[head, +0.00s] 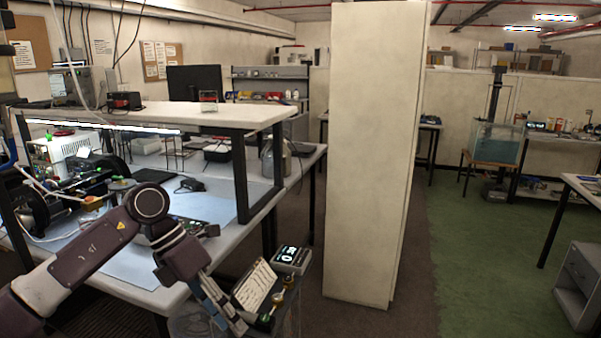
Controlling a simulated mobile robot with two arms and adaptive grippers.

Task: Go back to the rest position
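My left arm comes in from the lower left, bends at the elbow and slopes down to the right. My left gripper (232,318) is low in the picture, beside a small dark stand that holds a note sheet (255,286) and a scale-like device with a lit display (291,258). Its fingers are too small and dark to tell open from shut, or whether they hold anything. A small brass-coloured piece (278,298) is just right of the sheet. I cannot make out a sealed cylinder for certain. My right gripper is not in view.
A workbench (228,236) with a raised shelf (200,115) and much equipment stands at the left, behind my arm. A tall pale pillar (368,150) stands in the middle. Open green floor (465,260) lies to its right, with a grey cabinet (580,285) at the right edge.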

